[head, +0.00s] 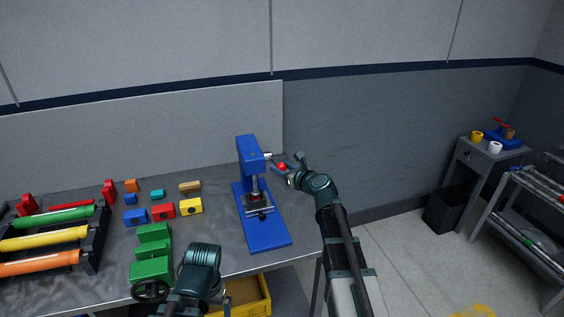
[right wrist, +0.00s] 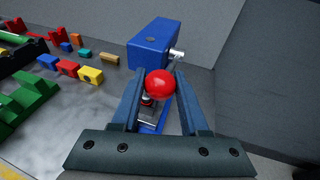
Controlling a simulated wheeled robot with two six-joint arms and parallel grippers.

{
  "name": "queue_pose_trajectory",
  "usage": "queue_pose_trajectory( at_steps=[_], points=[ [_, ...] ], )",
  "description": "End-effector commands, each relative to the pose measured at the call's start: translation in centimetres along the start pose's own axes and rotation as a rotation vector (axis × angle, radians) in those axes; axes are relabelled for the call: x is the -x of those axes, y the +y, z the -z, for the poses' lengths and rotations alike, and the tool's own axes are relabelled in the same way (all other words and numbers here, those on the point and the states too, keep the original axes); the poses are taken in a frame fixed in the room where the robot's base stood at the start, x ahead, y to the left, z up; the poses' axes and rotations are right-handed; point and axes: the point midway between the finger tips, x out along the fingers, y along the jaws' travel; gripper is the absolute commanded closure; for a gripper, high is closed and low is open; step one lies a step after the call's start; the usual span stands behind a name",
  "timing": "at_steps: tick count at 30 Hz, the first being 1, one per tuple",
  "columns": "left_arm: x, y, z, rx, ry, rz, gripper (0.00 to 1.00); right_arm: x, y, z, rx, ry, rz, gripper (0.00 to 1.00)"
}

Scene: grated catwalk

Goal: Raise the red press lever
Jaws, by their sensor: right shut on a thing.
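The blue press (head: 265,232) stands upright on the grey workbench near its right end. A silver hub (right wrist: 177,54) sticks out from the right side of its blue head (right wrist: 153,43). The lever's round red knob (head: 281,167) is beside and slightly below the hub. It also shows in the right wrist view (right wrist: 160,84). My right gripper (head: 285,169) is shut on this knob, one finger on each side. Most of the lever rod is hidden behind the knob and fingers.
Coloured blocks (head: 163,210), green stepped blocks (head: 153,252) and a rack of coloured rollers (head: 98,236) lie left of the press on the workbench (head: 215,215). A yellow bin (head: 248,298) is below. Open floor lies to the right, before a cart and black bin (head: 448,209).

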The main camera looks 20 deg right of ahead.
Motion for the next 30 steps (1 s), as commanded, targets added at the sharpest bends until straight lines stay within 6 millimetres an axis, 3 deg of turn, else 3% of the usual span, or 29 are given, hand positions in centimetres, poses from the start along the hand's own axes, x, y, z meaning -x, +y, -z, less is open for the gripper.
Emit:
queue_pose_trajectory(
  at_steps=[1,12,30],
  points=[
    [2.6,-0.2,-0.2,-0.001,0.000,0.000,0.00,0.0,-0.2,-2.1,-0.007,0.028,-0.003,1.00],
    [10.6,-1.0,-0.6,0.009,0.000,-0.002,0.00,-1.1,-0.9,-6.1,-0.066,0.242,-0.022,1.00],
    [15.8,-1.5,-1.0,0.011,-0.002,-0.003,0.00,-6.0,-2.9,-12.5,-0.070,0.248,-0.020,1.00]
  ],
)
